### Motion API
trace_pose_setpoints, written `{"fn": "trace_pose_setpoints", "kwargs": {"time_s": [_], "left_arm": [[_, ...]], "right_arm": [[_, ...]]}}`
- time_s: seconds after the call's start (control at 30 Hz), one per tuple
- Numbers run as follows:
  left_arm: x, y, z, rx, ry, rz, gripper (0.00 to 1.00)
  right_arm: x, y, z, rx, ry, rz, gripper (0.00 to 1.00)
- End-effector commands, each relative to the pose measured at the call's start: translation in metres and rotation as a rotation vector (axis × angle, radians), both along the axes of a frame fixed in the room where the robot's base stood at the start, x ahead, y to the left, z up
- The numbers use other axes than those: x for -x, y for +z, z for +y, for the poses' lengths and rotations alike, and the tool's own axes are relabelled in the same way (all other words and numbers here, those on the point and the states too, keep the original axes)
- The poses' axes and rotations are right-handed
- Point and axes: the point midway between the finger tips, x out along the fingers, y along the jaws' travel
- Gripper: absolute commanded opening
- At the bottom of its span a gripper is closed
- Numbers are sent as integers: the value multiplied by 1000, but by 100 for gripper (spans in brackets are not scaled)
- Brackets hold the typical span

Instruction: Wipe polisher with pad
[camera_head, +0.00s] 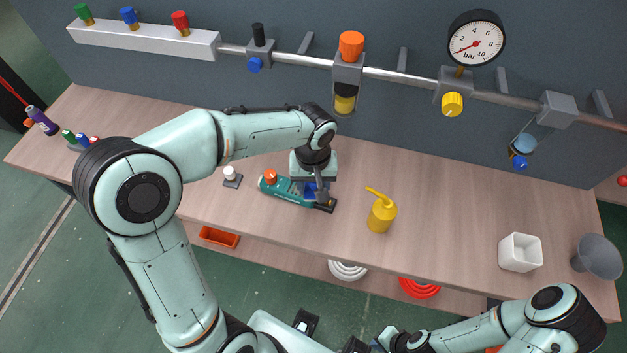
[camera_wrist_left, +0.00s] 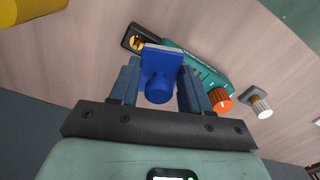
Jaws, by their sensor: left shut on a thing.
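The polisher (camera_head: 289,190) is a teal tool with an orange knob and a dark end, lying on the wooden bench. It also shows in the left wrist view (camera_wrist_left: 209,77). My left gripper (camera_head: 316,188) points down over its dark end and is shut on the blue pad (camera_wrist_left: 160,59), holding it by its round handle. The pad lies over the polisher's body near the dark end; whether they touch is hard to tell. My right gripper (camera_head: 372,346) is at the bottom edge of the head view, mostly cut off, away from the bench top.
A small white-topped piece (camera_head: 231,177) stands left of the polisher. A yellow oil can (camera_head: 382,212) stands to its right. A white box (camera_head: 520,252) and a grey funnel (camera_head: 598,257) are at the right. A pipe with valves (camera_head: 400,78) runs along the wall behind.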

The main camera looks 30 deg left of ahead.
Motion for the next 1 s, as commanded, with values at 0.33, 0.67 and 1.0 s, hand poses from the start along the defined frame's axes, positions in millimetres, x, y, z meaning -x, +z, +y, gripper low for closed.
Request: {"fn": "trace_pose_setpoints", "kwargs": {"time_s": [0.33, 0.67, 1.0], "left_arm": [[-1, -1, 0, 0, 0, -2, 23], [-1, -2, 0, 0, 0, -1, 23], [0, -9, 0, 0, 0, -1, 23]], "right_arm": [[0, -1, 0, 0, 0, 0, 0], [1, -1, 0, 0, 0, 0, 0], [4, -7, 0, 0, 0, 4, 0]]}}
